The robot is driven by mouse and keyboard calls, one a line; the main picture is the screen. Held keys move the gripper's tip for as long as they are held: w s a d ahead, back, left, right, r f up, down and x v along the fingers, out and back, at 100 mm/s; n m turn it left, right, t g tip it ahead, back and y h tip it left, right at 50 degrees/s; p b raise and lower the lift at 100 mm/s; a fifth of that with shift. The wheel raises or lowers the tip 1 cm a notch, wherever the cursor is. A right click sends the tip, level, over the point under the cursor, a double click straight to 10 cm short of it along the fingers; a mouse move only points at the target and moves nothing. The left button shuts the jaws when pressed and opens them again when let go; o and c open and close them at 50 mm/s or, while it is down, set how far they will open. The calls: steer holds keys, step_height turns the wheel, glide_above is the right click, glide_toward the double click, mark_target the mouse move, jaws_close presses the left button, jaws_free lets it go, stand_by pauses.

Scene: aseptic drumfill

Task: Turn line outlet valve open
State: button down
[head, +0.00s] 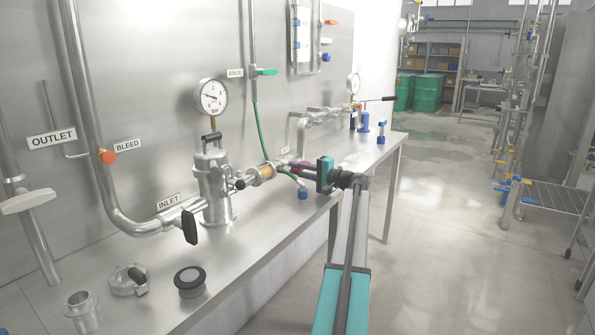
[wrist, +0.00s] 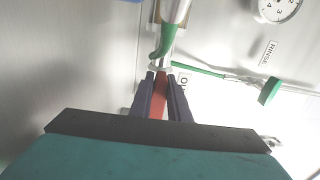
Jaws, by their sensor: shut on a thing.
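My gripper (wrist: 161,80) is shut on a red lever handle (wrist: 159,104) in the wrist view, with one dark finger on each side. A label beginning "OU" (wrist: 184,82) sits just beside the fingers, its rest hidden by them. A metal pipe (wrist: 174,10) comes down from above towards the fingertips. In the head view my gripper (head: 291,165) reaches left over the bench at the pipework right of the steel housing (head: 212,185). The valve body and handle are mostly hidden there by my fingers.
A green hose (head: 261,135) hangs behind the gripper, below the green RINSE handle (head: 266,72). A gauge (head: 211,97) tops the housing. A black INLET handle (head: 190,226) and loose fittings (head: 129,280) are at the left. The floor (head: 440,230) to the right is clear.

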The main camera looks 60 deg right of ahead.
steer(key=shift+f, duration=0.1)
steer(key=c, duration=1.7)
jaws_free()
steer(key=s, duration=1.3)
steer(key=shift+s, duration=0.4)
